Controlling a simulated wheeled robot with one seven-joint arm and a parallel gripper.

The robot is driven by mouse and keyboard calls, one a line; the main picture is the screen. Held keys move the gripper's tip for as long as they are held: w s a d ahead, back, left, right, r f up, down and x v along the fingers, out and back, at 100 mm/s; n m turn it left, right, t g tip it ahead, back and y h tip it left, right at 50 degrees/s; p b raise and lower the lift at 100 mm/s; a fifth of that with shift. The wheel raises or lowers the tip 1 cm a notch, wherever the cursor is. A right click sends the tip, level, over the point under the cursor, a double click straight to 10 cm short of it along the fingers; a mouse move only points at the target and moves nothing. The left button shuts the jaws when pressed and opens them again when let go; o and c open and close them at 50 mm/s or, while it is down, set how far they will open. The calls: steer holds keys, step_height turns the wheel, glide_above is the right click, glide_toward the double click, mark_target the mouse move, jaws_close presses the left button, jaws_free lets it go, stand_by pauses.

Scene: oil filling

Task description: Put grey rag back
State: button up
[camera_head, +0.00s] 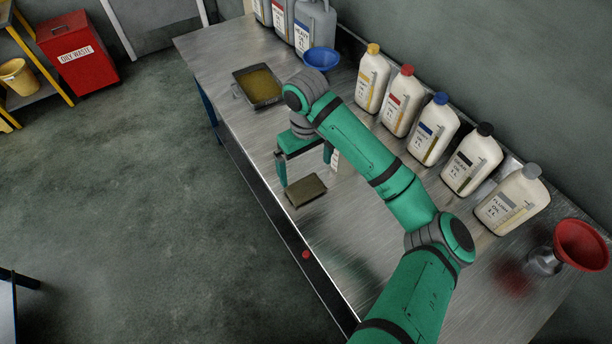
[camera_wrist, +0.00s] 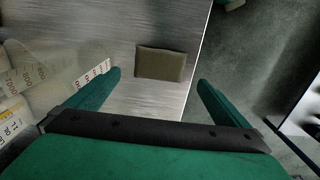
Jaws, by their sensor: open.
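The grey rag (camera_head: 305,191) looks like a folded, dull grey-brown pad. It lies flat on the metal workbench (camera_head: 345,232), close to the front edge. In the wrist view the rag (camera_wrist: 161,64) lies ahead of my fingers, between their lines and near the bench edge. My gripper (camera_head: 307,170) is open and empty, pointing down above the bench close to the rag. In the wrist view both fingers of my gripper (camera_wrist: 158,82) are spread wide with nothing between them. Whether a fingertip touches the rag I cannot tell.
A tray with brownish contents (camera_head: 233,89) and a blue funnel (camera_head: 321,58) stand farther left. Several white oil bottles (camera_head: 435,130) line the wall side. A red funnel (camera_head: 581,245) stands at right. A red oily-waste bin (camera_head: 77,52) is on the floor.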

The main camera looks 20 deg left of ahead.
steer(key=shift+r, duration=1.35)
steer(key=shift+f, duration=0.1)
